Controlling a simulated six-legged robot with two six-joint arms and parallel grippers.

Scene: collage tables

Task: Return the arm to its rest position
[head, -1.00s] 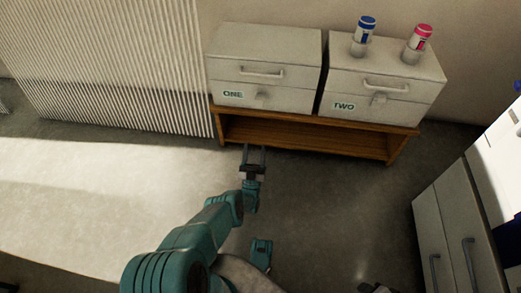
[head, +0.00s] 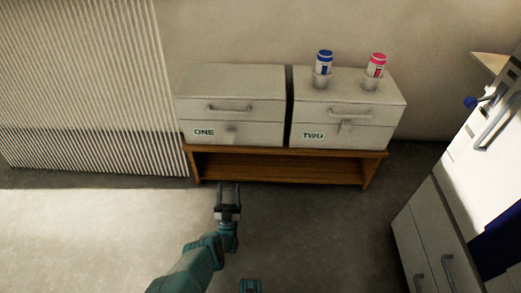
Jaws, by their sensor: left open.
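My left gripper (head: 228,190) is open and empty, with its two fingers parallel and pointing away from me. My teal left arm comes up from the bottom of the head view. The gripper shows in front of the low wooden bench (head: 280,167), over the floor, and holds nothing. A small teal part of mine shows at the bottom edge. My right gripper is not clearly in view.
White drawer boxes labelled ONE (head: 230,105) and TWO (head: 345,110) stand on the bench. A blue-capped bottle (head: 323,66) and a red-capped bottle (head: 375,68) are on box TWO. A grey cabinet (head: 430,240) stands at right. The floor at left is clear.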

